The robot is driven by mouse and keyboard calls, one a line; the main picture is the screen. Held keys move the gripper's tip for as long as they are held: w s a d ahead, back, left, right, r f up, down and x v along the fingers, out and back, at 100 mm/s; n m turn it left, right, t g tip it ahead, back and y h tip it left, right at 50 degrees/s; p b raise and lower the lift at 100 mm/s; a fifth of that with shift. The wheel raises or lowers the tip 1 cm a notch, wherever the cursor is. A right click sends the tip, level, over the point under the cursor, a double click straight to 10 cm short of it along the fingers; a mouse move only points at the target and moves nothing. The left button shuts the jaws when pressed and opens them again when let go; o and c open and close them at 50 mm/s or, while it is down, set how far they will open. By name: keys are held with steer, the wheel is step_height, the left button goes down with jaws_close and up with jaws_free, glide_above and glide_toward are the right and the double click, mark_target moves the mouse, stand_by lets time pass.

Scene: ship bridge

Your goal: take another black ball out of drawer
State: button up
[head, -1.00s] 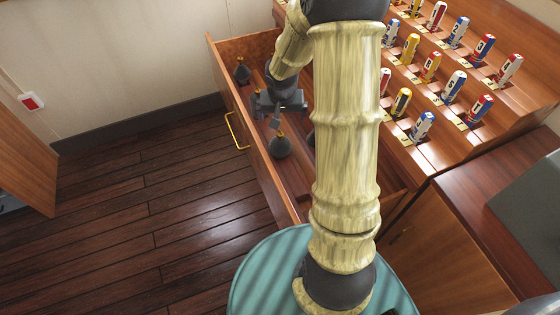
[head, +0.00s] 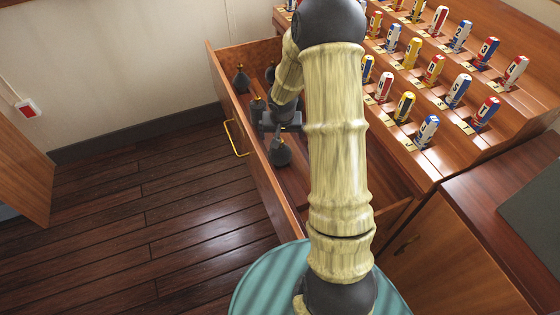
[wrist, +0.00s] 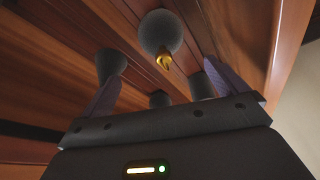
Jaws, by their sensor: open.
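The wooden drawer (head: 258,165) stands open, seen from above in the head view. Dark rounded pieces with gold tips are in it. One (head: 241,79) is in the far left corner, one (head: 280,153) lies close below my gripper (head: 272,128), and another (head: 270,73) shows partly beside my arm. In the wrist view my gripper (wrist: 165,82) is open and empty. A dark ball (wrist: 161,31) with a gold tip lies beyond the gap between the fingers, apart from them. Other dark pieces (wrist: 111,63) show near the fingers, partly hidden.
A stepped wooden rack (head: 455,125) with rows of coloured, labelled flag rolls is at the right. A brass handle (head: 233,138) is on the drawer front. My arm hides part of the drawer. The plank floor (head: 140,210) at left is clear.

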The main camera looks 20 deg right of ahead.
mark_target(280, 147)
steer(key=shift+b+x, duration=0.5)
steer(key=shift+x, duration=1.75)
steer(key=shift+a+b+x, duration=0.15)
steer(key=shift+b+x, duration=0.35)
steer(key=shift+x, duration=0.8)
steer(key=shift+a+b+x, duration=0.15)
steer(key=shift+b+x, duration=0.3)
steer(key=shift+x, duration=0.9)
steer(key=c, duration=1.4)
step_height(280, 147, up, 10)
steer(key=p, duration=0.4)
steer(key=shift+c, duration=0.2)
